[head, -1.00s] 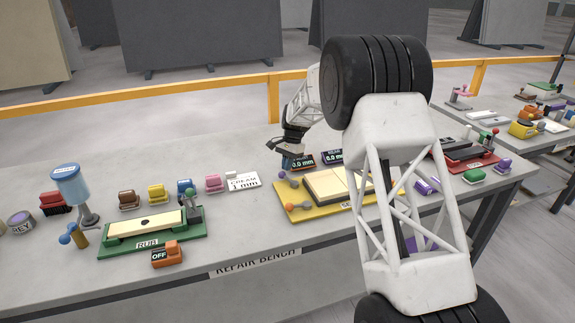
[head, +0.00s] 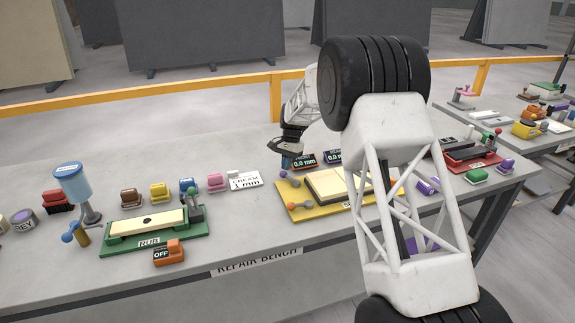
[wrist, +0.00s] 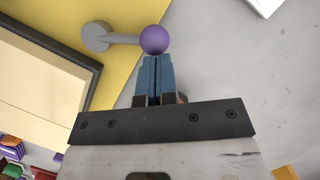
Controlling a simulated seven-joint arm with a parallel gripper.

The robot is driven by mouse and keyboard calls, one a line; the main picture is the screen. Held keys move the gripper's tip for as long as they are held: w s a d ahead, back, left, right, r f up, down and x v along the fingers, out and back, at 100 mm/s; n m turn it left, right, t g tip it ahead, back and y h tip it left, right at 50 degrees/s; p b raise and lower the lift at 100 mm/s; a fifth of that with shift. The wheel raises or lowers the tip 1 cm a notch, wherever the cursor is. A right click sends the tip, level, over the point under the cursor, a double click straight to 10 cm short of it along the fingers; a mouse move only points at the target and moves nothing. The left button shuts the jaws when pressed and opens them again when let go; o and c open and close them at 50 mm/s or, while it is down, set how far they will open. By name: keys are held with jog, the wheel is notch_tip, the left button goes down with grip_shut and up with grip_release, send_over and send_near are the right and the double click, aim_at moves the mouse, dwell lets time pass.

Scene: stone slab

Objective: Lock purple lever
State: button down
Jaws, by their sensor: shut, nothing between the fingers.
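The purple lever has a purple ball (head: 283,174) on a grey arm, at the back left corner of the yellow board (head: 284,189). In the wrist view the purple ball (wrist: 153,40) lies just past my fingertips, and its grey arm runs left to a round pivot (wrist: 96,36). My gripper (head: 286,165) points down with blue fingers close to the ball. In the wrist view the fingers (wrist: 155,62) are together with nothing between them; they look to be at or touching the ball's near side, and I cannot tell if they touch.
An orange-knobbed lever (head: 293,206) sits at the board's front left. A pale slab (head: 327,184) lies on the board. Displays reading 0.0 mm (head: 304,161) stand behind. A green rub station (head: 150,240) and a white cream card (head: 246,180) are to the left.

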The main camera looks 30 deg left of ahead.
jog(key=shift+s, duration=0.1)
jog(key=shift+s+a+n, duration=0.3)
jog(key=shift+s+n, duration=0.15)
jog(key=shift+n, duration=0.45)
jog(key=s+n, duration=0.1)
jog(key=s+n+h, duration=0.1)
jog(key=n, duration=0.1)
jog(key=shift+s+a+h, duration=0.1)
jog(key=shift+a+h, duration=0.2)
jog(key=shift+a, duration=0.05)
jog(key=s+n, duration=0.1)
jog(key=n, duration=0.1)
jog(key=s+n+t+h, duration=0.1)
jog(key=n, duration=0.1)
jog(key=shift+s, duration=0.3)
jog(key=shift+s+d+f+n, duration=0.1)
jog(key=shift+s+d+n, duration=0.1)
jog(key=shift+s+n, duration=0.25)
jog(key=shift+a, duration=0.1)
